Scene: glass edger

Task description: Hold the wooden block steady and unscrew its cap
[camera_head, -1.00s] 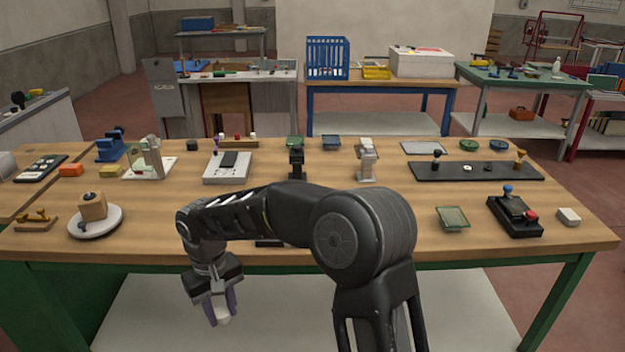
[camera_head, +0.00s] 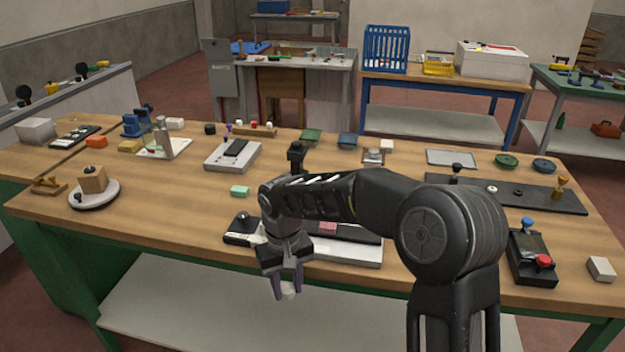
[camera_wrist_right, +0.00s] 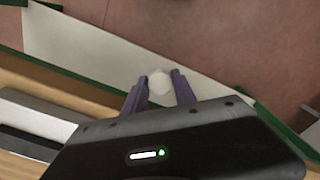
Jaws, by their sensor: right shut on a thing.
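The wooden block (camera_head: 92,181) sits on a round pale plate (camera_head: 108,191) at the left end of the workbench. A small knob-like part, perhaps its cap, shows on top, too small to tell. A small dark piece (camera_head: 79,197) is at the plate's near left side. My right gripper (camera_head: 288,290) is low in front of the bench's near edge, well to the right of the block. Its purple fingers are shut on a small white rounded thing, which shows between the fingertips in the right wrist view (camera_wrist_right: 160,86). My left gripper is not in view.
The workbench (camera_head: 165,215) is clear between the plate and the long black-and-white device (camera_head: 362,250) behind my right arm. Blue, orange and yellow items stand behind the wooden block. A black box with a red knob (camera_head: 543,262) is at right.

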